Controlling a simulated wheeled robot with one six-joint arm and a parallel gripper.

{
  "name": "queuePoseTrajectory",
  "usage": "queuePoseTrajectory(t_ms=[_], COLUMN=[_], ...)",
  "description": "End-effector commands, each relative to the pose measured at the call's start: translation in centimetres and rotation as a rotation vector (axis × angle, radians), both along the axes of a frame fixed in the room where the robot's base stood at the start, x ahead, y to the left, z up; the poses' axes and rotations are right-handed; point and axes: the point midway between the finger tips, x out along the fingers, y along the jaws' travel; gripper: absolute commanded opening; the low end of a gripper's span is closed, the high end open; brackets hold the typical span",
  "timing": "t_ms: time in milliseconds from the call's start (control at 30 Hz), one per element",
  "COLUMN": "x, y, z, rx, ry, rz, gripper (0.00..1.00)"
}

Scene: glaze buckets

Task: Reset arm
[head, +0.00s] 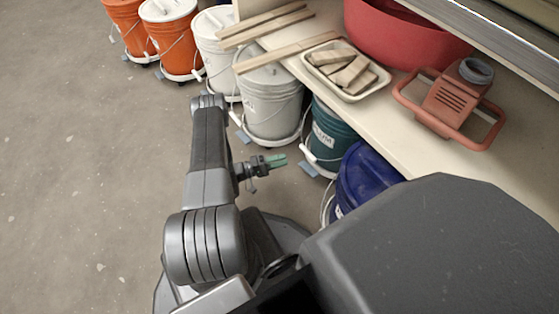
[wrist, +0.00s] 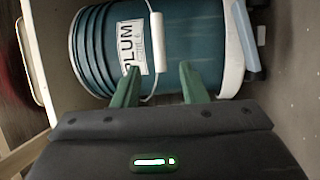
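My arm is folded low in front of my base in the head view, and my gripper (head: 277,160) points right toward the row of buckets below the shelf. In the wrist view the two green fingers of my gripper (wrist: 157,85) stand apart with nothing between them. Beyond them is a teal bucket (wrist: 180,25), lying sideways in that picture, with a white label and a white handle grip. The teal bucket (head: 325,140) also shows in the head view, just right of my gripper and apart from it.
A blue bucket (head: 365,175) and a grey-white bucket (head: 270,105) stand beside the teal one. White and orange buckets (head: 178,45) continue to the upper left. The shelf (head: 400,130) above holds a tray of wooden pieces (head: 345,72) and a red tool (head: 450,105). Open floor (head: 80,170) lies left.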

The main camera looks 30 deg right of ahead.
Motion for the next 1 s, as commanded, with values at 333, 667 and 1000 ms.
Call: queuePoseTrajectory(t_ms=[333,667,1000], x=[0.0,-1.0,-2.6], y=[-0.1,-2.6,-7.4], z=[0.0,0.4,1.3], rx=[0.000,-0.001,-0.001], ry=[0.000,0.000,0.000], rz=[0.000,-0.005,-0.004], gripper=[0.39,0.39,0.39])
